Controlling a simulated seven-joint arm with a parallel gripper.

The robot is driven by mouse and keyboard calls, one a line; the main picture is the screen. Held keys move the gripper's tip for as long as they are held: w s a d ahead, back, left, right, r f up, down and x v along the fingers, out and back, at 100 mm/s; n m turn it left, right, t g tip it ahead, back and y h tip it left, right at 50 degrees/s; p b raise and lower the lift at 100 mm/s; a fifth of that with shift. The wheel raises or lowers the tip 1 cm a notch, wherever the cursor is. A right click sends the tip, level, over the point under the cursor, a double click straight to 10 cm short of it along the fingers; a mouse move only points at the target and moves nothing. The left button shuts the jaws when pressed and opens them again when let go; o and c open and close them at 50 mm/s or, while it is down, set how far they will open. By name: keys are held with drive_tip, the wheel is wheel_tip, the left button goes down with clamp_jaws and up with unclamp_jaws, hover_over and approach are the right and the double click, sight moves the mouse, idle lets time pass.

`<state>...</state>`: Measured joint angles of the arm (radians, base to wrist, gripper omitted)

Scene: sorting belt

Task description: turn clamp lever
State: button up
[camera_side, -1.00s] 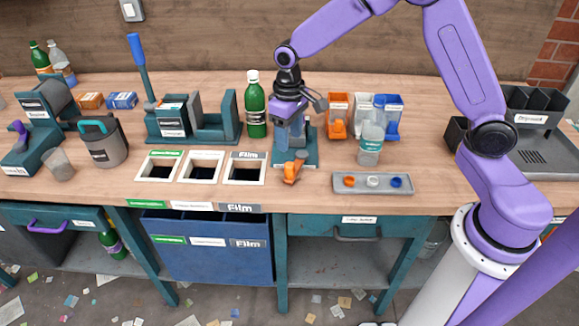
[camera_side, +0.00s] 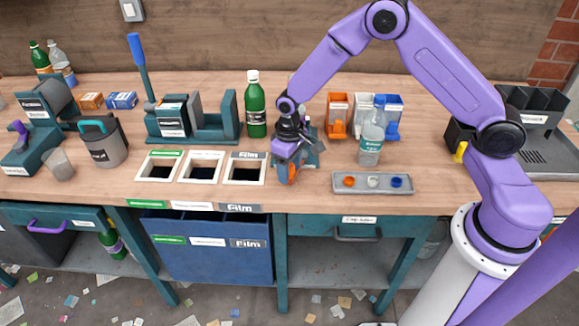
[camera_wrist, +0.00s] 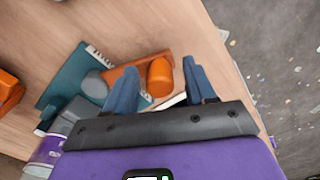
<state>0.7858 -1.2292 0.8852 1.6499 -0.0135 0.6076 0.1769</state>
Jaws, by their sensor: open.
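The clamp has a teal base (camera_side: 314,158), mostly hidden behind my gripper in the side view; the base also shows at the left of the wrist view (camera_wrist: 72,78). Its orange lever (camera_side: 293,173) points towards the table's front, partly covered by my gripper (camera_side: 286,178). In the wrist view the lever's rounded orange end (camera_wrist: 160,77) lies between the two blue-grey fingers of my gripper (camera_wrist: 160,78). The fingers are apart, one on each side of the lever end. I cannot tell whether either finger touches it.
Left of the clamp are bin openings with white frames (camera_side: 246,183) in the table. A green bottle (camera_side: 256,105) stands behind them. To the right are a clear bottle (camera_side: 371,138) and a grey tray (camera_side: 345,188) with caps. Orange, white and blue bins (camera_side: 338,118) stand behind.

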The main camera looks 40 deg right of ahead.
clamp_jaws()
drive_tip(key=shift+w+a, duration=0.1)
drive_tip(key=shift+w, duration=0.05)
drive_tip(key=w+m, duration=0.2)
drive_tip(key=m, duration=0.1)
drive_tip(key=shift+w+a+m, duration=0.3)
drive_tip(key=shift+w+a, duration=0.05)
drive_tip(key=w+m, duration=0.3)
drive_tip(key=shift+m, duration=0.3)
drive_tip(key=w+m, duration=0.1)
drive_tip(key=w+d+m, duration=0.1)
drive_tip(key=m, duration=0.1)
drive_tip(key=shift+w+m, duration=0.3)
drive_tip(key=shift+w, duration=0.05)
drive_tip(key=shift+w+d+m, duration=0.45)
drive_tip(key=shift+w+m, duration=0.1)
drive_tip(key=shift+m, duration=0.25)
drive_tip(key=shift+w+d+m, duration=0.45)
drive_tip(key=shift+w+m, duration=0.05)
drive_tip(key=shift+m, duration=0.3)
drive_tip(key=shift+w+d, duration=0.1)
unclamp_jaws()
